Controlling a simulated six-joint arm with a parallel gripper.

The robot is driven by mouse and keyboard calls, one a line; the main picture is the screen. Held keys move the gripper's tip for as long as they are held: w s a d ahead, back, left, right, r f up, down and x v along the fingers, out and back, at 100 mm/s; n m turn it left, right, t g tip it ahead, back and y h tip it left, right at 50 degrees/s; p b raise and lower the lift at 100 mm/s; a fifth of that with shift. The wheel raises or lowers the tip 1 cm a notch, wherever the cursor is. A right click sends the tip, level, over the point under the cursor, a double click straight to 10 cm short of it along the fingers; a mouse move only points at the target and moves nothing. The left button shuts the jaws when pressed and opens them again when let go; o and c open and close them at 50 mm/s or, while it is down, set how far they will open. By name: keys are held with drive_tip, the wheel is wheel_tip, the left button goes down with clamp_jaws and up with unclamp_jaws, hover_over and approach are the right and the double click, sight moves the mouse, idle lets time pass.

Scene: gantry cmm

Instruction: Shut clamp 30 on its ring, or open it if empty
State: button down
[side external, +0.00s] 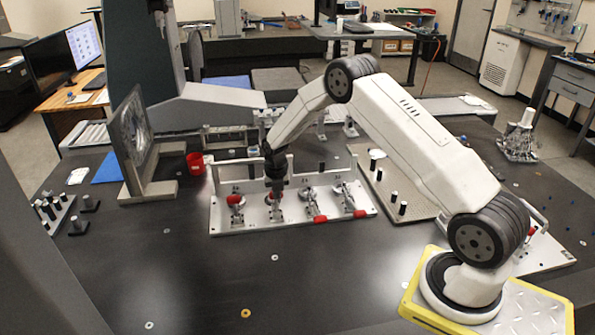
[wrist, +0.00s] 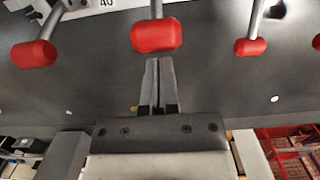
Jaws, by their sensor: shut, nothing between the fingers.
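A pale clamp plate (side external: 290,222) carries a row of toggle clamps with red handles. In the side view two handles on the left, one of them at the far left (side external: 235,200), stand raised. Two on the right, a nearer one (side external: 320,218) and a farther one (side external: 360,213), lie low toward the front. My gripper (side external: 277,212) is at the second clamp from the left, shut and empty. In the wrist view its fingertips (wrist: 153,62) are just below a red handle (wrist: 157,36); contact is unclear. A "40" label shows at the top; I cannot read 30. Rings are not clear.
A red cup (side external: 195,163) and an upright framed panel (side external: 133,140) stand left of the plate. A perforated plate with black pegs (side external: 403,208) lies to the right. The dark table in front is mostly clear, with a few small washers (side external: 245,313).

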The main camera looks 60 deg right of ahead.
wheel_tip(320, 180, up, 9)
drive_tip(key=shift+w+d+f, duration=0.15)
drive_tip(key=shift+w+d, duration=0.05)
idle(0.6)
drive_tip(key=shift+a, duration=0.1)
drive_tip(key=s+a+r+m+t, duration=0.1)
drive_tip(key=s+a+r+m, duration=0.2)
drive_tip(key=s+a+m, duration=0.6)
drive_tip(key=s+a+r+m, duration=0.3)
drive_tip(key=s+a+m, duration=0.5)
drive_tip(key=s+m, duration=0.7)
drive_tip(key=m, duration=0.3)
drive_tip(key=shift+s+a+t+y, duration=0.35)
drive_tip(key=shift+s+t+y, duration=0.05)
